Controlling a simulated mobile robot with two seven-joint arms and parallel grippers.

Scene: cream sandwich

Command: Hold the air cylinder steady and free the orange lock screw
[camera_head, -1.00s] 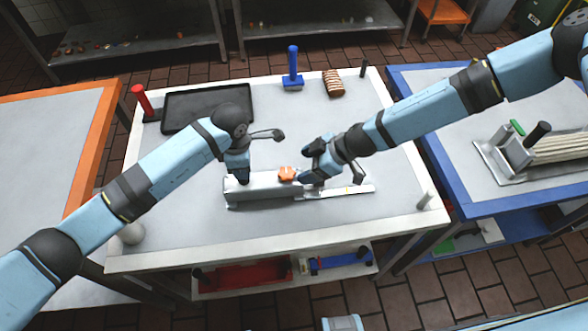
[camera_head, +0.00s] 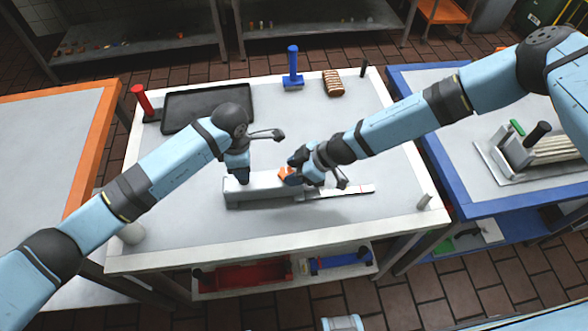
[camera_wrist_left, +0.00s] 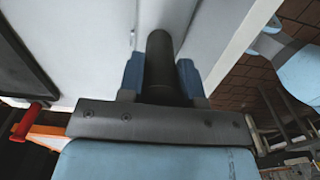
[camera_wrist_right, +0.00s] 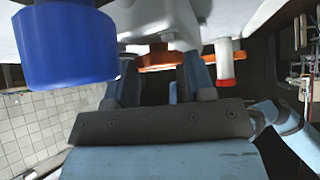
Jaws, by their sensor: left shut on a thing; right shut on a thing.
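The grey metal device (camera_head: 252,191) with a flat bar (camera_head: 345,190) stands on the white-edged table. My left gripper (camera_wrist_left: 160,80) is shut on a dark upright cylinder (camera_wrist_left: 159,55), which appears to be the air cylinder, at the device's left end. In the head view the arm hides most of this grip. The orange lock screw (camera_head: 284,174) is on the device's middle, partly covered by my right gripper (camera_head: 291,172). In the right wrist view my right gripper's fingers are shut on the orange screw (camera_wrist_right: 155,59), below a grey metal body (camera_wrist_right: 165,25).
A dark tray (camera_head: 190,108), a blue-handled press (camera_head: 292,75), a brown layered loaf (camera_head: 333,83) and a red-handled tool (camera_head: 142,98) stand at the back.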

